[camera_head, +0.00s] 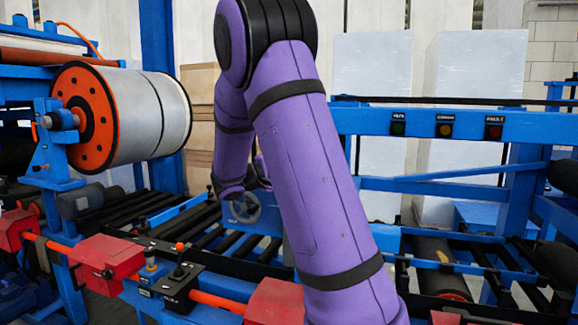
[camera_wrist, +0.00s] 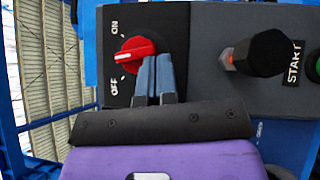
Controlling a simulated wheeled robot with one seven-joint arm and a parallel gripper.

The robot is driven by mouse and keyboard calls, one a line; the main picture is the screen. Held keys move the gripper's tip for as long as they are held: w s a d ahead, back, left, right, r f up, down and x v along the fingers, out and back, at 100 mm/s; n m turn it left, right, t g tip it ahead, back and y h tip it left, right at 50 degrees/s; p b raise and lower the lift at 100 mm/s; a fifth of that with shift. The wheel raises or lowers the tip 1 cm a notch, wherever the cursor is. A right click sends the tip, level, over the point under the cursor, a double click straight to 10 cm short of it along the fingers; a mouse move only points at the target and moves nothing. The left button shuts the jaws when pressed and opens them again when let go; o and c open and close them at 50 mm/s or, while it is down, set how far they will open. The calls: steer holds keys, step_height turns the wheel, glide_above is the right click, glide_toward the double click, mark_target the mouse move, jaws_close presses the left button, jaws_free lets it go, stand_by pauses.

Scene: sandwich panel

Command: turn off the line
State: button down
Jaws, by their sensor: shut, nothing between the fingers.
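A red rotary knob (camera_wrist: 137,50) sits on a black plate (camera_wrist: 153,17) marked ON and OFF in the wrist view. Its white mark faces left in that picture, between the two labels. My gripper (camera_wrist: 156,58) has its two blue-grey fingers shut together, with nothing between them. The fingertips overlap the right edge of the knob in the picture; I cannot tell whether they touch it. In the head view my purple arm hides much of the middle, and I cannot make out the fingers or the red knob there.
A black knob (camera_wrist: 262,53) beside a START label and a green button (camera_wrist: 314,66) share the grey panel. In the head view, a roller (camera_head: 150,117), red blocks (camera_head: 105,262), a black lever box (camera_head: 180,285) and a blue beam with indicator lights (camera_head: 445,127) surround my arm.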

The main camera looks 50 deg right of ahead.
steer(key=shift+s+d+f, duration=0.15)
steer(key=shift+s+f, duration=0.05)
steer(key=shift+s, duration=0.05)
steer(key=w+a+f, duration=0.5)
steer(key=w+a, duration=0.1)
steer(key=a, duration=0.4)
steer(key=shift+f, duration=0.35)
stand_by(0.5)
